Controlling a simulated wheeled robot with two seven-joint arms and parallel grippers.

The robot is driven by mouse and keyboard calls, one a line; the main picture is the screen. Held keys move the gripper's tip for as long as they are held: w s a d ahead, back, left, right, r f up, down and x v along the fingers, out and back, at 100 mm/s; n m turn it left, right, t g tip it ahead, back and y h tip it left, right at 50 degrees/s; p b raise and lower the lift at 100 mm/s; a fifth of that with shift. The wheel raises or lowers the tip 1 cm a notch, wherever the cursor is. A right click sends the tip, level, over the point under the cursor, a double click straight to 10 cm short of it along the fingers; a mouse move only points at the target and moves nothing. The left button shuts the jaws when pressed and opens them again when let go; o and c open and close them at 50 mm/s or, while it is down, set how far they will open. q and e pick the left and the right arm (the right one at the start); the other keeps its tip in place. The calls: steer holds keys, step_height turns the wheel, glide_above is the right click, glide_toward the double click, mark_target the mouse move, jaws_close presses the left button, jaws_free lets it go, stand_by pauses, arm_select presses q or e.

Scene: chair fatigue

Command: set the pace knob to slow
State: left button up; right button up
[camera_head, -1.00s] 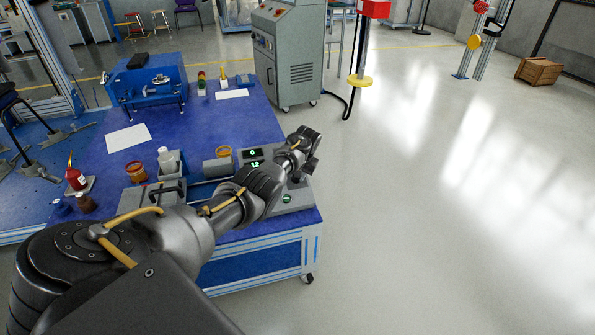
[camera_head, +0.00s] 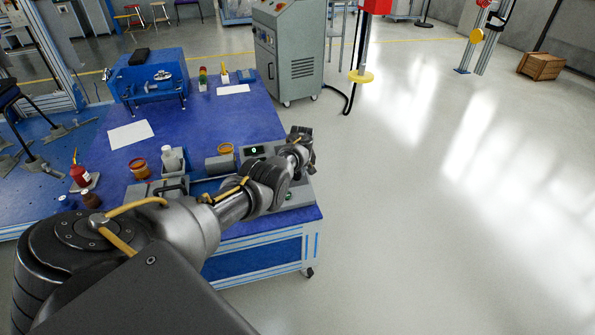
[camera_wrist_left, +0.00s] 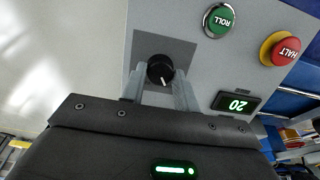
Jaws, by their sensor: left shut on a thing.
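The pace knob (camera_wrist_left: 160,69) is a small black dial with a white pointer line, set on a dark grey square of the control panel (camera_wrist_left: 190,42). In the left wrist view the pointer aims toward the bottom of the picture, slightly right. My left gripper (camera_wrist_left: 158,84) is shut on the knob, with one finger on each side of it. In the head view my left gripper (camera_head: 301,137) is at the right end of the grey panel unit and hides the knob there. My right gripper is in neither view.
The panel carries a green ROLL button (camera_wrist_left: 218,20), a red HALT button (camera_wrist_left: 280,48) and a lit green display (camera_wrist_left: 236,103).

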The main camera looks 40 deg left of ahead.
mark_target(298, 177)
arm_select(q)
steer(key=shift+r, duration=0.1)
stand_by(0.4)
steer(key=o, duration=1)
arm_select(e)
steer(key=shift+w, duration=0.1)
arm_select(q)
steer(key=shift+r+p, duration=0.25)
steer(key=shift+p, duration=0.05)
steer(key=p+v, duration=0.3)
steer(key=v, duration=0.2)
steer(key=shift+p, duration=0.3)
steer(key=p+v, duration=0.1)
steer(key=v, duration=0.4)
steer(key=shift+s+p, duration=0.1)
steer(key=shift+p, duration=0.3)
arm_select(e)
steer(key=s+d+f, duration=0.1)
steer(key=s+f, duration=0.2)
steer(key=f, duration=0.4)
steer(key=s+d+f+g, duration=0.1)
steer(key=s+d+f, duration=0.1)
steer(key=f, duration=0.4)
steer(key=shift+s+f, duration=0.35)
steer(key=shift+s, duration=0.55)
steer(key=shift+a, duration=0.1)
